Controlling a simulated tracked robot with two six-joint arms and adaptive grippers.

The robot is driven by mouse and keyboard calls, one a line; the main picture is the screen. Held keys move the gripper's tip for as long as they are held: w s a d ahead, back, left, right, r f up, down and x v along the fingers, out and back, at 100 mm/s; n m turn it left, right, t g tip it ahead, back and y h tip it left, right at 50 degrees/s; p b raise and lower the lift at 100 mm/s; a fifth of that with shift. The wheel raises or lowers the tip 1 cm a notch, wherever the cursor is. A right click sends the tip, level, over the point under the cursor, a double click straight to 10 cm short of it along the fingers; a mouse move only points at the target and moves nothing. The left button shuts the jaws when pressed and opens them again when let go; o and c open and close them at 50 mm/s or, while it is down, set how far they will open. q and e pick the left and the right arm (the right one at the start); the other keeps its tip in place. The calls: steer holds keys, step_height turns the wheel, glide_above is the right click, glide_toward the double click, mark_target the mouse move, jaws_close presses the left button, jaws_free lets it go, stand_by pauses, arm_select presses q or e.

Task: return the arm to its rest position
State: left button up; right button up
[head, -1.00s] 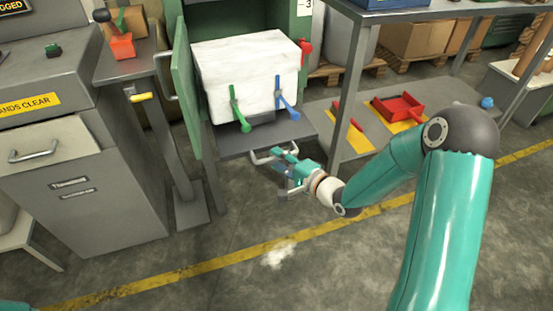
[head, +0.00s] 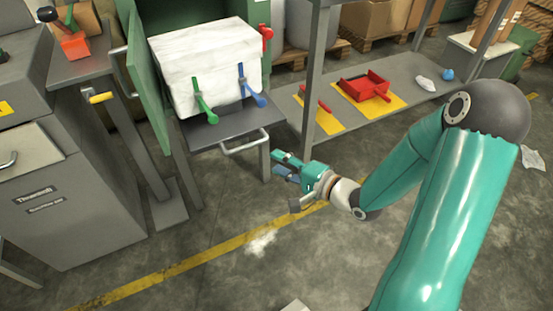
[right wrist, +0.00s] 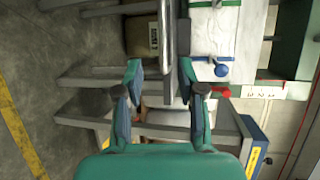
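My right gripper (head: 284,169) is in the air in front of the green cabinet (head: 147,80), a little right of and apart from the handle (head: 246,144) of its pulled-out grey shelf (head: 205,131). In the right wrist view its two fingers (right wrist: 160,85) stand apart with nothing between them. My right arm (head: 425,180) reaches in from the lower right of the head view. A white block-like bundle (head: 205,65) with a green lever and a blue lever on its front sits on the shelf. My left gripper is not in view.
A metal rack (head: 430,95) stands right of the cabinet, with a red tray (head: 364,87) on its low shelf. The open cabinet door (head: 146,85) and a grey machine (head: 70,190) are at the left.

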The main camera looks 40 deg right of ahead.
steer(key=a+f+n+g+y, duration=0.25)
steer(key=a+f+g, duration=0.25)
steer(key=a+f, duration=0.9)
steer(key=s+a+f+n+g+h, duration=0.2)
steer(key=s+a+f+n+g, duration=0.2)
steer(key=s+f+n+g, duration=0.85)
step_height(320, 180, up, 26)
steer(key=s+m+t+p, duration=0.1)
steer(key=s+t+p, duration=0.1)
steer(key=p, duration=2.5)
steer(key=shift+s+a+r+t, duration=0.2)
steer(key=shift+r+t, duration=0.05)
steer(key=shift+t, duration=0.1)
